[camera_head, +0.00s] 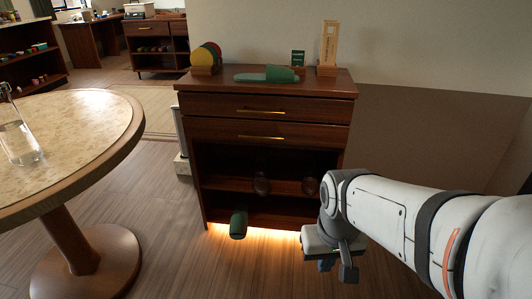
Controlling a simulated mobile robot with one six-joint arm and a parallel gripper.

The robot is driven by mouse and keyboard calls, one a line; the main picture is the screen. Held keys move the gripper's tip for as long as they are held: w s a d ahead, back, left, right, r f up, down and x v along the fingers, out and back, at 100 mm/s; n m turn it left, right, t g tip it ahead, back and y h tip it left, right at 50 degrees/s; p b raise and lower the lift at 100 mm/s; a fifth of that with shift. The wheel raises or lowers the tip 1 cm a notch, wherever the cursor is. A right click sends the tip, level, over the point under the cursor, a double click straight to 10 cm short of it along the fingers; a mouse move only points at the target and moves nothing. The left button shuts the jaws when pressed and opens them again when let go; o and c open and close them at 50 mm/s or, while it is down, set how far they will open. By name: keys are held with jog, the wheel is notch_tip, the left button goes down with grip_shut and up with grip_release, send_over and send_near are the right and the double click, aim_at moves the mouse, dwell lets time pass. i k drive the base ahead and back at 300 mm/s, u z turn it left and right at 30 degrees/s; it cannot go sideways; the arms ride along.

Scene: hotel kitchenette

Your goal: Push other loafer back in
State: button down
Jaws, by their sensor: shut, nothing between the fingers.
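A dark wooden cabinet (268,133) has two drawers above open shelves. Two dark brown shoes, likely the loafers, are on its middle shelf: the left shoe (261,180) and the right shoe (310,186). The right one is close to my arm in the picture. How far each shoe sticks out over the shelf edge is hard to tell in the dark interior. My gripper (336,269) is shut and empty, pointing down in front of the cabinet's lower right side. It is apart from both shoes in the picture. My wrist hides the right end of the shelves.
A green slipper (238,225) sticks out from the lower shelf at the left. A round table (112,118) with a glass vessel (19,141) stands at the left. Small items sit on the cabinet top. Wood floor in front is clear.

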aim_at(262, 186)
jog(key=z, duration=2.9)
jog(key=k, duration=1.8)
jog(key=u, duration=2.4)
jog(key=i, duration=1.05)
